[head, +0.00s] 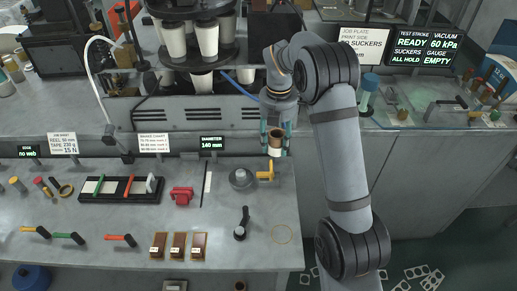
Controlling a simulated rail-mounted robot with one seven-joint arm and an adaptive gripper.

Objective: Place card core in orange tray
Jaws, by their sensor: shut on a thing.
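My gripper (276,138) points down over the back right of the grey bench. I cannot make out a clear orange tray. Three small orange-brown, labelled pieces (179,246) stand in a row at the bench front; whether any is a tray is unclear.
A round grey fixture (241,179) with a yellow handle (265,173) sits just below the gripper.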

